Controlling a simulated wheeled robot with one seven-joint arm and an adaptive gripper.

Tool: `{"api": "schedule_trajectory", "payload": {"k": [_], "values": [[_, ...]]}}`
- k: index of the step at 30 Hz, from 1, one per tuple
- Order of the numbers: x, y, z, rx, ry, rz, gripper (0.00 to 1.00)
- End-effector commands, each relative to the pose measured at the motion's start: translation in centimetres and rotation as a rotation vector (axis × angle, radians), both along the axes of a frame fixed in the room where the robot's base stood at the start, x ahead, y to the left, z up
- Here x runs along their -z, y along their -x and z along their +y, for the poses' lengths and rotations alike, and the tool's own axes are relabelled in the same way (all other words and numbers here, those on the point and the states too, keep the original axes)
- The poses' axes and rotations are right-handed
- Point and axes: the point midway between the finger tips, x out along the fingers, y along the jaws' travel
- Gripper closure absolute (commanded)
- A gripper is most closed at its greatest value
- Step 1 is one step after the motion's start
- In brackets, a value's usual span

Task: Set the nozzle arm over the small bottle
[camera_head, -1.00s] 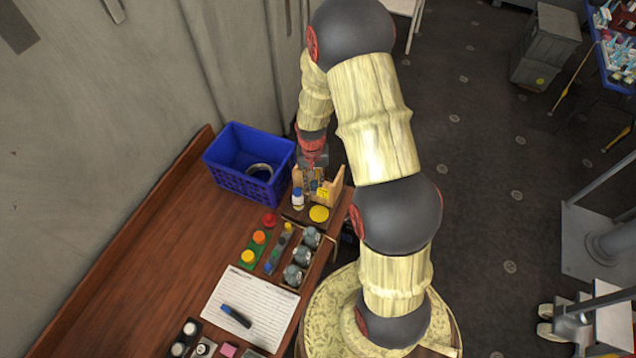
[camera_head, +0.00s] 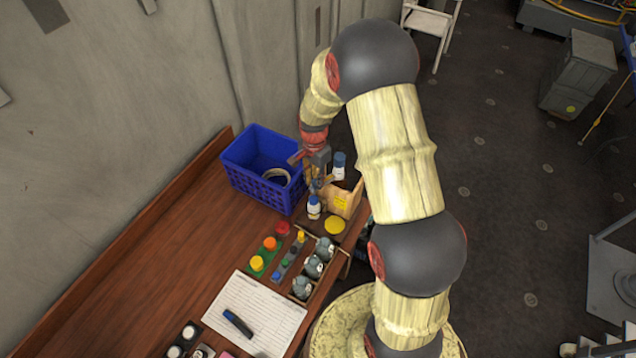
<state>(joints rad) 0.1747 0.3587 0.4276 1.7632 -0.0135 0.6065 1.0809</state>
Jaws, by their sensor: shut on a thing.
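A small white bottle with a blue cap (camera_head: 314,207) stands upright at the left of a wooden stand with a yellow label (camera_head: 343,200). A second white bottle with a dark blue cap (camera_head: 339,166) shows behind the stand. My gripper (camera_head: 314,178) is just above and behind the nearer bottle, by the stand's left side. It is shut on a small brassy piece, seemingly the nozzle arm, mostly hidden by the fingers. I cannot tell whether the nozzle's tip is over either bottle.
A blue crate (camera_head: 245,185) holding a ring stands left of my gripper. A yellow disc (camera_head: 334,225), coloured buttons (camera_head: 264,254) and several grey round parts (camera_head: 314,266) lie in front. A paper sheet (camera_head: 270,318) covers the nearer desk. The wall is close behind.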

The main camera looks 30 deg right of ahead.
Motion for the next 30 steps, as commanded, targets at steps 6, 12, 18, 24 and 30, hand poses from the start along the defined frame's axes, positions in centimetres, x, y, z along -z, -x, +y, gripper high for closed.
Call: {"api": "schedule_trajectory", "payload": {"k": [6, 12, 18, 24, 30], "values": [[-0.02, -0.24, 0.04, 0.022, 0.000, -0.001, 1.00], [-0.04, -0.26, 0.04, 0.023, 0.000, -0.001, 1.00], [-0.04, -0.26, 0.04, 0.023, 0.000, -0.001, 0.75], [-0.03, -0.24, 0.03, 0.022, 0.000, -0.001, 0.64], [-0.01, -0.22, 0.02, 0.022, 0.000, 0.000, 0.60]]}}
